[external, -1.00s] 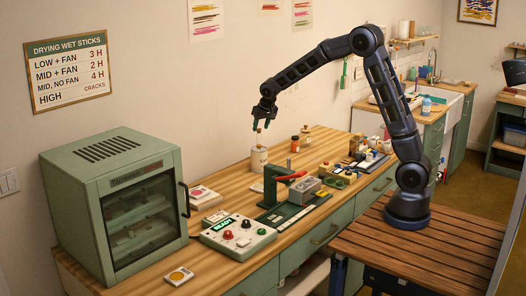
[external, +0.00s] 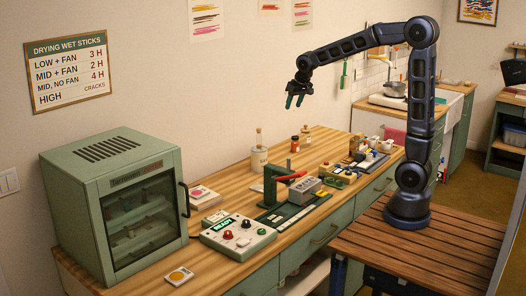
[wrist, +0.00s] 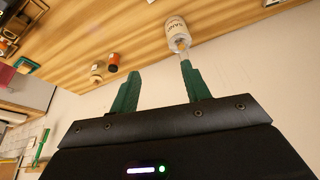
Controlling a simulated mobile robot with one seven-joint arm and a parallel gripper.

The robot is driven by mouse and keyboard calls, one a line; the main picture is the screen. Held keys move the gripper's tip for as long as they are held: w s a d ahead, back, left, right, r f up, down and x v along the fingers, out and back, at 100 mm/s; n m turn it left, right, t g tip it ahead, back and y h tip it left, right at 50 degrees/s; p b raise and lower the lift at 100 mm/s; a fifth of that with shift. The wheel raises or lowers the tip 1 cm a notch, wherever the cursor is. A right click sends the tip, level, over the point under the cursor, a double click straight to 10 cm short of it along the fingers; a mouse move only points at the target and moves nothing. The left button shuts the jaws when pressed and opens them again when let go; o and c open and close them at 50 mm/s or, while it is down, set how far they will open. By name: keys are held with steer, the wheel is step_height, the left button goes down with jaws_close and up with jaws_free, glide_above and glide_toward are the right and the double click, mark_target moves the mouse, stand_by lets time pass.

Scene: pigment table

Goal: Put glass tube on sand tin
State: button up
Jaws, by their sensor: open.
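The sand tin (external: 259,159) is a pale cylinder on the wooden bench, against the wall side. The glass tube (external: 259,139), clear with a cork-coloured top, stands upright on the tin's top. In the wrist view the tin (wrist: 176,30) shows its SAND label, and the tube (wrist: 184,52) projects from its top towards my right-hand finger, which overlaps its end in the picture. My gripper (external: 295,102) is open and empty, in the air above and to the right of the tube, apart from it. Its two green fingers (wrist: 160,75) are spread in the wrist view.
An orange jar with a dark lid (external: 295,143) and a corked jar (external: 306,133) stand right of the tin. A green press with a red handle (external: 290,176) is in front. The drying cabinet (external: 115,205) is at left. Air around my gripper is clear.

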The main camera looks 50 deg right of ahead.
steer(key=s+d+n, duration=0.2)
steer(key=s, duration=3.1)
steer(key=shift+s+f+n+y, duration=0.2)
steer(key=shift+n+y, duration=0.1)
steer(key=shift+y, duration=0.1)
